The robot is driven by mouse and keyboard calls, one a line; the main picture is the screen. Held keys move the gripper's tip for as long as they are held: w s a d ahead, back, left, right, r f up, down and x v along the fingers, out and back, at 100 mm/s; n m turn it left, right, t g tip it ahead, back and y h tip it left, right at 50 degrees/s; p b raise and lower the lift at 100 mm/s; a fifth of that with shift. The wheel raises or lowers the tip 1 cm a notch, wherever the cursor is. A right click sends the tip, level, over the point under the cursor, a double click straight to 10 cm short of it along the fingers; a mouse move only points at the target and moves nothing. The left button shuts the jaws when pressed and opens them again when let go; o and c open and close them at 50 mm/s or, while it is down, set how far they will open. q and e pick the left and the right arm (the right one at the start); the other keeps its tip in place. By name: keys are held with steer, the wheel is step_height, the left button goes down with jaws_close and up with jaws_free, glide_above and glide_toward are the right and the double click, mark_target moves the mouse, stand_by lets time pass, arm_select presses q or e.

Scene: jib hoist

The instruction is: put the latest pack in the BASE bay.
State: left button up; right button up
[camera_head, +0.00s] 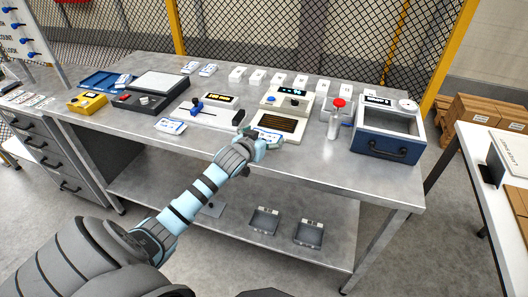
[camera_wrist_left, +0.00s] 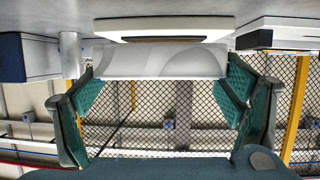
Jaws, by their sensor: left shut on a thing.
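My left gripper (camera_head: 258,138) is above the front edge of the metal bench, in front of a cream device. It is shut on a pale, flat pack (camera_head: 268,134). In the left wrist view the pack (camera_wrist_left: 160,62) is a light grey and white slab between the green fingers. Other white packs stand in a row at the back of the bench, such as one pack (camera_head: 257,76). I cannot read which pack is latest or which place is marked BASE. My right gripper is not in view.
On the bench (camera_head: 334,170) are a cream device with a dark slotted panel (camera_head: 275,123), a red-topped post (camera_head: 336,118), a blue box (camera_head: 388,145), a black scale (camera_head: 150,93) and a yellow device (camera_head: 87,101). Two trays (camera_head: 264,220) (camera_head: 308,232) sit on the lower shelf.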

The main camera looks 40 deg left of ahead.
arm_select(q)
steer(key=shift+f, duration=2.25)
steer(key=shift+f, duration=0.15)
steer(key=o, duration=1)
steer(key=shift+f+b, duration=0.1)
steer(key=shift+b, duration=0.3)
steer(key=p+v, duration=0.2)
steer(key=v, duration=1.2)
steer(key=shift+s+d+p, duration=0.2)
steer(key=shift+s+p, duration=0.05)
steer(key=shift+p, duration=0.15)
